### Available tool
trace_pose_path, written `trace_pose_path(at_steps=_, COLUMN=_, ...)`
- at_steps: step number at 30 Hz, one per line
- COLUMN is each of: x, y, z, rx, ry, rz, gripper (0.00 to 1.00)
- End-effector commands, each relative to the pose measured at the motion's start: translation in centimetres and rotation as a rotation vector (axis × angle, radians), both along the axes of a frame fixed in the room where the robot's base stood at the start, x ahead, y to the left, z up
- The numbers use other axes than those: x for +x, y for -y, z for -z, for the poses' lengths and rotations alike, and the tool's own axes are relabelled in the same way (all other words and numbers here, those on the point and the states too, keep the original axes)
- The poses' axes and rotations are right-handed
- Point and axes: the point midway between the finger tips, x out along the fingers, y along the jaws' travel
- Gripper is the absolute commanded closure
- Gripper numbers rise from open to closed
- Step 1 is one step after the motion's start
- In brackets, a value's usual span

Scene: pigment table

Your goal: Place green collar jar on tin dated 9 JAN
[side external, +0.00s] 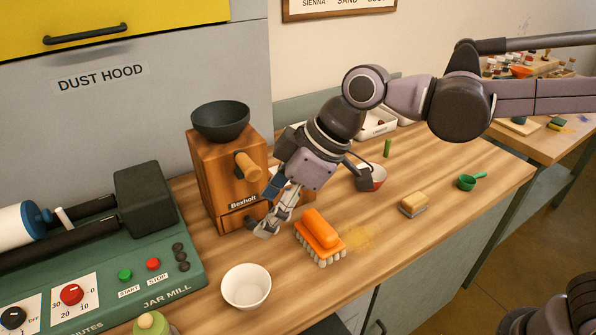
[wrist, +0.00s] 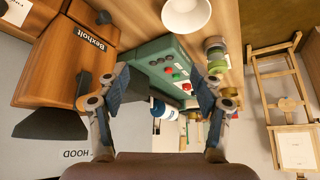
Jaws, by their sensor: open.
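My gripper (side external: 263,218) is open and empty, in front of the wooden grinder and left of the orange brush. In the wrist view its two fingers (wrist: 158,85) stand wide apart with nothing between them. A green-topped round thing (side external: 150,323) shows at the bottom edge of the side view, cut off by the frame; I cannot tell whether it is the green collar jar. The wrist view shows several small round containers by the table edge, one with a yellow-green top (wrist: 217,67). I cannot read any date, so the 9 JAN tin cannot be picked out.
The grinder (side external: 225,165) stands beside my gripper, and the green jar mill (side external: 185,270) is at left.

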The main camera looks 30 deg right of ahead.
Motion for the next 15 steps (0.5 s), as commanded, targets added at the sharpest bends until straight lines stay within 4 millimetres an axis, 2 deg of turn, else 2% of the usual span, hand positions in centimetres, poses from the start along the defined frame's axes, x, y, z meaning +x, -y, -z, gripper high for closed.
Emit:
trace_pose_path(at_steps=1, x=0.1, y=3.4, z=0.1, rx=0.000, ry=0.002, rz=0.088, gripper=0.34)
trace_pose_path(at_steps=6, x=-0.9, y=13.0, z=0.9, rx=0.003, ry=0.010, rz=0.373, gripper=0.34)
trace_pose_path(at_steps=12, x=-4.0, y=22.5, z=3.2, rx=0.015, ry=0.028, rz=0.693, gripper=0.34)
trace_pose_path(at_steps=15, x=-5.6, y=25.8, z=4.5, rx=0.023, ry=0.039, rz=0.822, gripper=0.34)
